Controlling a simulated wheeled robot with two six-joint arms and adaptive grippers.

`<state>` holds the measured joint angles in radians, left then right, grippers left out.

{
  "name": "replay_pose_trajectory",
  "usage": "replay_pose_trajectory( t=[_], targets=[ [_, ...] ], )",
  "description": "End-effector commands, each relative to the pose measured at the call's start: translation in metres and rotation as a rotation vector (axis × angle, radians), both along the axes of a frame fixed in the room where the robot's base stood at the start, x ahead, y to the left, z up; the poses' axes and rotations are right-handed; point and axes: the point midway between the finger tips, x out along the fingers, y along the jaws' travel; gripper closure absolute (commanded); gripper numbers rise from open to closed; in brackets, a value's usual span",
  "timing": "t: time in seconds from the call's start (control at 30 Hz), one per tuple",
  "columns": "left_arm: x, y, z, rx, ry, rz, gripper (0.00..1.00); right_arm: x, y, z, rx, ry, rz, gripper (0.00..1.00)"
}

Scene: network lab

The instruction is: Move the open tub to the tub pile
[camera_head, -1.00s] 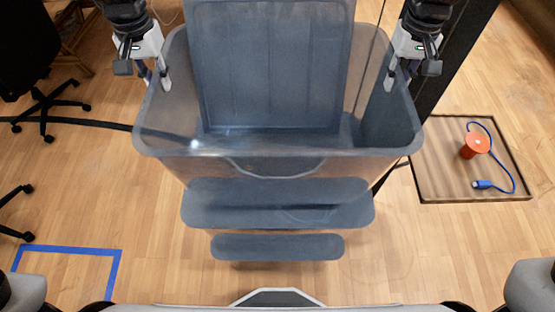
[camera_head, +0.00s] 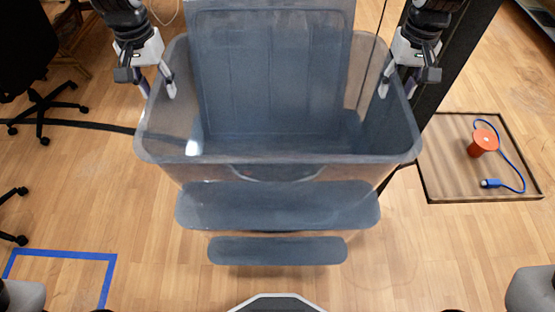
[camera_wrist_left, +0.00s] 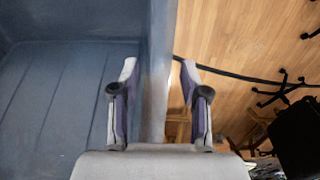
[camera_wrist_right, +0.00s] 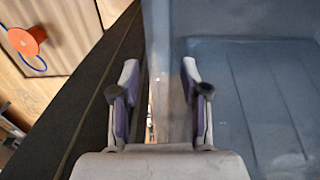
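The open tub (camera_head: 165,158) is large, blue-grey and open at the top; it fills the middle of the head view. The left wrist view shows that wall (camera_wrist_left: 157,95) between the fingers. The outer fingers are partly hidden by the walls. I cannot make out a tub pile.
Two blue-grey rounded bars (camera_head: 278,206) show below the near rim; I cannot tell whether they belong to the tub. A square board (camera_head: 445,180) with an orange spool (camera_head: 483,141) and blue cable lies at right. Blue tape (camera_head: 70,255) marks the left floor. Chair legs (camera_head: 42,105) stand at left.

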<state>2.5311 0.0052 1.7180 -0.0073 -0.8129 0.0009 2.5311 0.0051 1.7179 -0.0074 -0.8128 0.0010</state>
Motion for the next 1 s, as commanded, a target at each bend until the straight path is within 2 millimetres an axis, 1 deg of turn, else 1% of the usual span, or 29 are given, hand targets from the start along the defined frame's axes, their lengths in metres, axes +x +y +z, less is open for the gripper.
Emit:
replay_pose_trajectory(
  t=[0.07,0.17,0.27,0.5,0.63,0.77,0.83,0.93,1.0],
  targets=[
    [0.000,0.000,0.001,0.000,0.000,0.000,0.55,0.000,0.000,0.000,0.000,0.000,0.000,0.55],
    [0.001,0.000,0.009,0.000,-0.003,0.000,0.55,0.000,0.000,0.000,0.000,0.000,0.000,0.55],
    [0.001,0.000,0.028,0.000,-0.006,0.000,0.55,0.000,0.000,0.000,0.001,0.000,-0.001,0.55],
    [0.000,0.000,0.090,0.000,-0.006,0.000,0.55,0.000,0.000,0.000,0.001,0.000,-0.001,0.55],
    [-0.001,0.000,0.112,0.000,-0.004,0.000,0.55,0.000,0.000,0.000,0.001,0.000,-0.001,0.55],
    [-0.001,0.000,0.120,0.000,-0.001,0.000,0.55,0.000,0.001,0.003,0.001,0.000,-0.001,0.55],
    [-0.002,0.000,0.121,0.000,0.000,0.000,0.55,0.001,0.001,0.011,0.001,-0.003,-0.001,0.55],
    [-0.002,0.000,0.121,0.000,0.000,0.000,0.55,0.001,0.000,0.030,0.001,-0.006,-0.001,0.55],
    [-0.001,0.000,0.121,0.000,-0.001,0.000,0.55,0.000,0.000,0.048,0.001,-0.006,-0.001,0.55]
  ],
)
